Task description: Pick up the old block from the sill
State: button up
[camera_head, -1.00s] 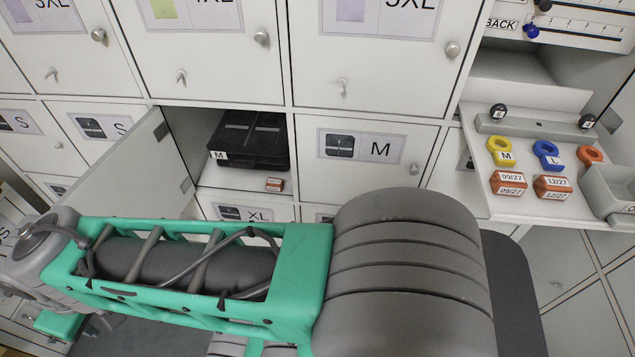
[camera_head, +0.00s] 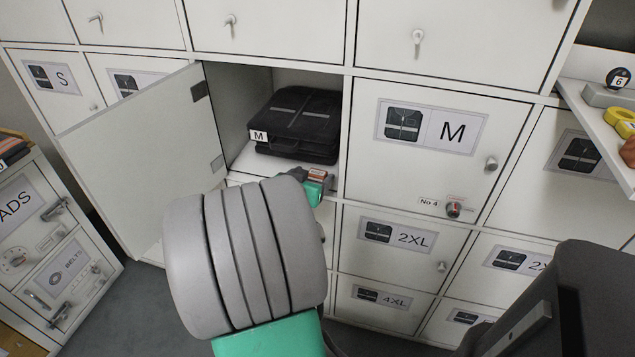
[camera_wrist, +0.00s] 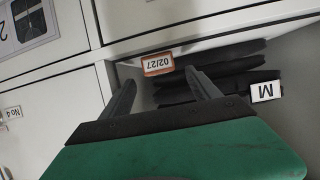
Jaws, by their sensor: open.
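The old block (camera_wrist: 158,65), small and red-brown with a white label reading 02/27, sits on the front sill of the open locker compartment. In the head view the block (camera_head: 317,173) shows at the sill's right end, partly hidden by my gripper (camera_head: 312,188). In the wrist view my gripper (camera_wrist: 161,79) is open and empty. Its two dark fingers point at the block, one toward each side of it. The block appears just beyond the fingertips; I cannot tell whether they touch it.
A black folded garment pack (camera_head: 297,125) with an M tag lies behind the block. The open door (camera_head: 145,155) stands to the left. The closed M door (camera_head: 440,150) is at right. A shelf (camera_head: 600,125) with yellow and orange pieces juts out at far right.

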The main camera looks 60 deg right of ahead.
aim_at(317, 174)
jog(key=x, duration=0.4)
jog(key=shift+d+f, duration=0.15)
jog(key=shift+f, duration=0.15)
jog(key=shift+w, duration=0.1)
jog(key=shift+c, duration=0.2)
jog(key=c, duration=1.4)
